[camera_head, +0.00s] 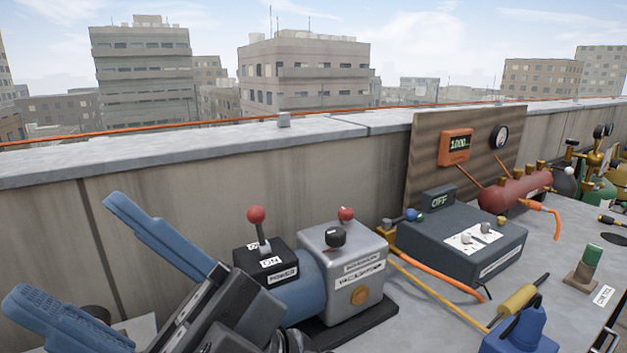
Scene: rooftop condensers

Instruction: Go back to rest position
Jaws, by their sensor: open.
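My gripper (62,250) is at the lower left, with its two blue ribbed fingers spread wide apart and pointing up and left.
A dark box reading OFF (462,250) stands right of the pump, with an orange hose (440,278) between them. A red manifold (515,190) and gauge board (425,160) stand behind. A blue-and-yellow tool (520,330) lies at the front. The parapet (200,138) runs along the back.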

